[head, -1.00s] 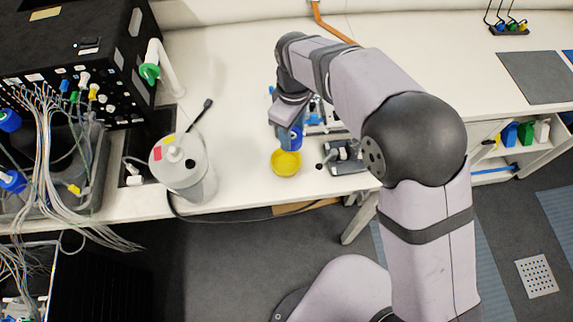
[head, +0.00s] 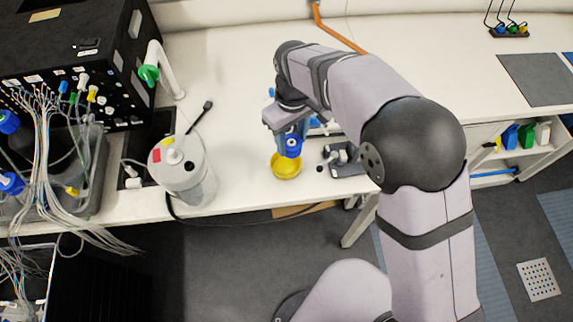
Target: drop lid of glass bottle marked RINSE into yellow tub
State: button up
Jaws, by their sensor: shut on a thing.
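The yellow tub (head: 286,171) is a small round bowl near the front edge of the white bench, in the middle of the head view. My gripper (head: 291,139) points down just above and behind the tub. It is shut on a blue lid (head: 293,148), which overlaps the tub's upper right rim in the picture. Exactly how high the lid is above the tub is hard to tell. I cannot make out a glass bottle marked RINSE; my arm hides part of the bench behind the gripper.
A dark grey device (head: 344,159) stands close to the right of the tub. A white-topped canister (head: 182,168) stands to the left, with a black cable running along the bench edge. A black box (head: 75,55) with tubing is at far left. Clear bench lies between canister and tub.

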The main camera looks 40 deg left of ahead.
jog(key=shift+f+b, duration=1.9)
jog(key=shift+f, duration=0.7)
jog(key=o, duration=1.1)
jog(key=shift+c, duration=0.2)
jog(key=shift+r, duration=0.1)
jog(key=shift+r+b, duration=1.15)
jog(key=shift+r, duration=2.45)
